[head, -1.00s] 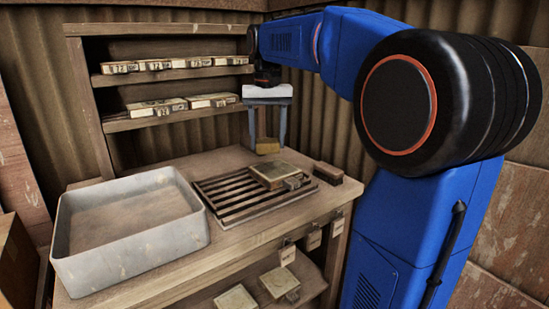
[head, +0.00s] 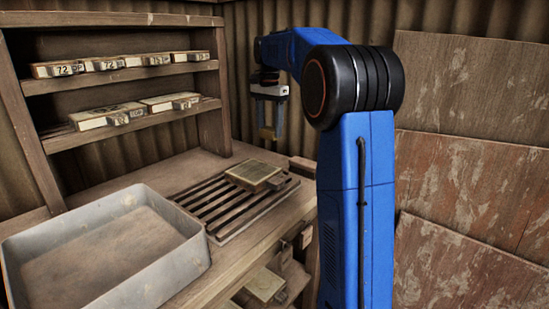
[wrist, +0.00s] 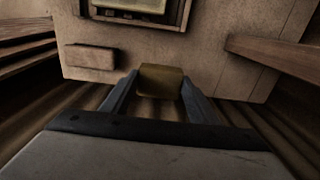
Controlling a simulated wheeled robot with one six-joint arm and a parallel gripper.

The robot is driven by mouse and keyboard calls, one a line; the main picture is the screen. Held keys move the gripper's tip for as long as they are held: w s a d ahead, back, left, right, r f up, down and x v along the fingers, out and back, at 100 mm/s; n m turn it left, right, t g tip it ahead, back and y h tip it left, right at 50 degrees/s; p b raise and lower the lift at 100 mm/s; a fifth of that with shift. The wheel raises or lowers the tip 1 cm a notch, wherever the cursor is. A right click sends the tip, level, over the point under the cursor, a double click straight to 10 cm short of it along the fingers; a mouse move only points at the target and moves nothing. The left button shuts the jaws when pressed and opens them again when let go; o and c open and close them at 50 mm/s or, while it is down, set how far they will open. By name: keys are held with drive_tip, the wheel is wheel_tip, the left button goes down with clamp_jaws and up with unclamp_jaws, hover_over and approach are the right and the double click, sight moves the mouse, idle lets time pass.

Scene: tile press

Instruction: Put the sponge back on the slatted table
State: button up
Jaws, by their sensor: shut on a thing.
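The yellowish sponge (head: 267,133) is a small block held between the fingertips of my gripper (head: 271,128), above the far right part of the bench in the head view. In the wrist view the sponge (wrist: 161,80) sits squarely between the two fingers of my gripper (wrist: 161,88), with the bench's edge below it. Dark wooden slats (wrist: 25,42) show at the left edge of the wrist view, beyond the bench's end; I cannot tell whether they are the slatted table. A dark slatted rack (head: 208,213) lies on the bench, with a framed tile (head: 254,175) on its far end.
A grey metal tray (head: 190,258) stands at the bench's left. A shelf unit (head: 150,74) with labelled tile moulds rises behind. A brown block (wrist: 90,57) lies on the bench near my gripper. A corrugated wall stands close behind; boards (head: 470,170) lean at the right.

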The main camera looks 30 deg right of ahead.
sight(270, 129)
wheel_tip(270, 129, down, 9)
drive_tip(key=shift+r, duration=0.1)
idle(0.4)
drive_tip(key=shift+f, duration=0.2)
drive_tip(key=o, duration=0.9)
drive_tip(key=shift+o, duration=0.2)
drive_tip(key=shift+r, duration=0.1)
wheel_tip(270, 129, up, 12)
drive_tip(key=shift+r, duration=0.1)
